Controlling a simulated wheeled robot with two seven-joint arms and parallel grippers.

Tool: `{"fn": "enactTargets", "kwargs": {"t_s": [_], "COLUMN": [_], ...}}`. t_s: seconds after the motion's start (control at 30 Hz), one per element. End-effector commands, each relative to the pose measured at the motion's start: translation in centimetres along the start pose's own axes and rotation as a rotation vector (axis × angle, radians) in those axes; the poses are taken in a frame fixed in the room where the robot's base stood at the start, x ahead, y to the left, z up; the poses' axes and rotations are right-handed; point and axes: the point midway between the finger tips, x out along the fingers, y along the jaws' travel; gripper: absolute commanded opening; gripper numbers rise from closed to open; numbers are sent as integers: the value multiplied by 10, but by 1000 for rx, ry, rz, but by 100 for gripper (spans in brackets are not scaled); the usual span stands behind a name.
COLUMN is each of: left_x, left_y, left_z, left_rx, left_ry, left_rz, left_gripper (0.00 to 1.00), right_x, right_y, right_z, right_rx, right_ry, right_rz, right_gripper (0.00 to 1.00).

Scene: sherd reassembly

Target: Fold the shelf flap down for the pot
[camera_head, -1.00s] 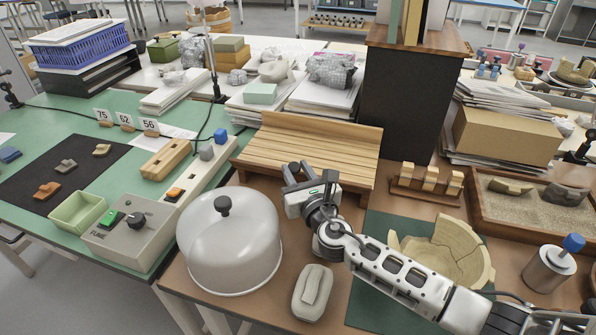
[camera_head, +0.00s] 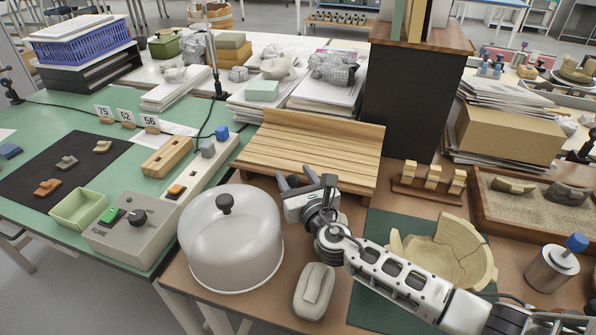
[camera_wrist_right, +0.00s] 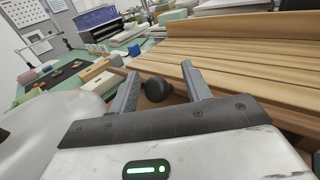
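The slatted wooden shelf (camera_head: 300,155) with a low back board (camera_head: 325,130) stands at the back of the brown table. Its slats look roughly level in the head view. My right gripper (camera_head: 296,176) is in front of the shelf's front edge, fingers apart and pointing at it. In the right wrist view this gripper (camera_wrist_right: 162,88) is open, with a dark round knob (camera_wrist_right: 157,89) showing between the fingers near the shelf's edge. I cannot tell what the knob is fixed to. The broken tan pot (camera_head: 440,256) sits on a green mat at right. My left gripper is not in view.
A translucent dome with a dark knob (camera_head: 230,245) stands close left of my right gripper. A grey lidded case (camera_head: 314,290) lies in front. A wooden rack (camera_head: 428,183) and a sand tray (camera_head: 540,230) are at right. A dark cabinet (camera_head: 410,105) stands behind.

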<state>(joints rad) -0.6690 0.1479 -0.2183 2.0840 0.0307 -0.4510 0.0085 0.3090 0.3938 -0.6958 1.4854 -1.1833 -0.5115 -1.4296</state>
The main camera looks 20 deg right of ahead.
Motion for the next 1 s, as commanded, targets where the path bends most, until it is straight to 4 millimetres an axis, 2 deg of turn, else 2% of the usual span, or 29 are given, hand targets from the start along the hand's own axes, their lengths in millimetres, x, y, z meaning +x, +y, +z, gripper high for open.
{"fn": "enactTargets", "kwargs": {"t_s": [0.23, 0.37, 0.8, 1.0], "left_x": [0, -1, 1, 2], "left_y": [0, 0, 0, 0], "left_z": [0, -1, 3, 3], "left_rx": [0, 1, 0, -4], "left_ry": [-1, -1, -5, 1], "left_rz": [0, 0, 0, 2], "left_gripper": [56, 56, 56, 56], "right_x": [-2, -16, -118, -148], "right_y": [-3, -2, -1, 0], "right_z": [4, 4, 0, 0], "right_rx": [-6, -6, -3, -4], "right_ry": [-8, -7, -2, -3], "right_rz": [-4, -3, -1, -1], "right_gripper": [48, 48, 48, 48]}}
